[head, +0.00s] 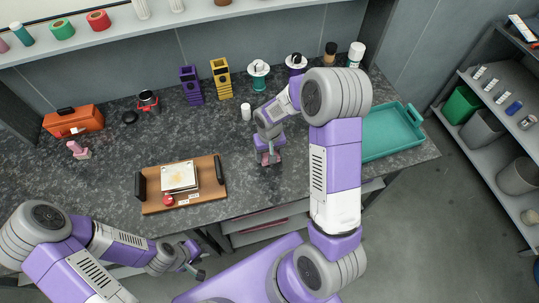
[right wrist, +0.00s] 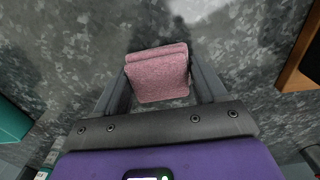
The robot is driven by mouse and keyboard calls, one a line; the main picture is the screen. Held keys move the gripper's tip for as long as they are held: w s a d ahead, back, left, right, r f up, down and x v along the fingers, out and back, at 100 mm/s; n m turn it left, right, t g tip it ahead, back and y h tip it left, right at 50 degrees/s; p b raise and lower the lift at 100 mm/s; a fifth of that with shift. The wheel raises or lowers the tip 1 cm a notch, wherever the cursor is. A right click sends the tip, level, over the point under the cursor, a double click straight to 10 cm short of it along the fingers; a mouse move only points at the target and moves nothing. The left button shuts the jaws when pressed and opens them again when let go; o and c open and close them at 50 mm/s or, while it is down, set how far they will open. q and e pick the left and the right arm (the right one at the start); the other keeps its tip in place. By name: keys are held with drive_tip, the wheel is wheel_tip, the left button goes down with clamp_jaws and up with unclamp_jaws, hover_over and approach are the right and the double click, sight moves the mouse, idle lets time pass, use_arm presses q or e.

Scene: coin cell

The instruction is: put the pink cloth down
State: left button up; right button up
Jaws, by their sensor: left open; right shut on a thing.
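The pink cloth (right wrist: 158,73) is a small folded pad between the two fingers of my right gripper (right wrist: 160,85), which is shut on it. In the head view the cloth (head: 270,160) shows below my right gripper (head: 268,154), over the dark counter (head: 230,135), right of the wooden tray. I cannot tell whether the cloth touches the counter. My left gripper (head: 194,262) is open and empty, off the counter's front edge at the lower left.
A wooden tray (head: 208,165) with black handles holds a pale square piece and a small red item. A teal tray (head: 400,135) lies at the right. Purple (head: 190,85) and yellow (head: 221,78) holders stand at the back. Bare counter surrounds the cloth.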

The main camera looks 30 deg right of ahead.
drive_tip(key=shift+f, duration=0.35)
drive_tip(key=shift+f, duration=0.2)
drive_tip(key=o, duration=0.9)
drive_tip(key=shift+o, duration=0.2)
drive_tip(key=shift+r, duration=0.15)
drive_tip(key=shift+r, duration=0.4)
wheel_tip(320, 180, up, 11)
drive_tip(key=p, duration=0.2)
drive_tip(key=shift+r+p, duration=0.2)
drive_tip(key=shift+p, duration=0.1)
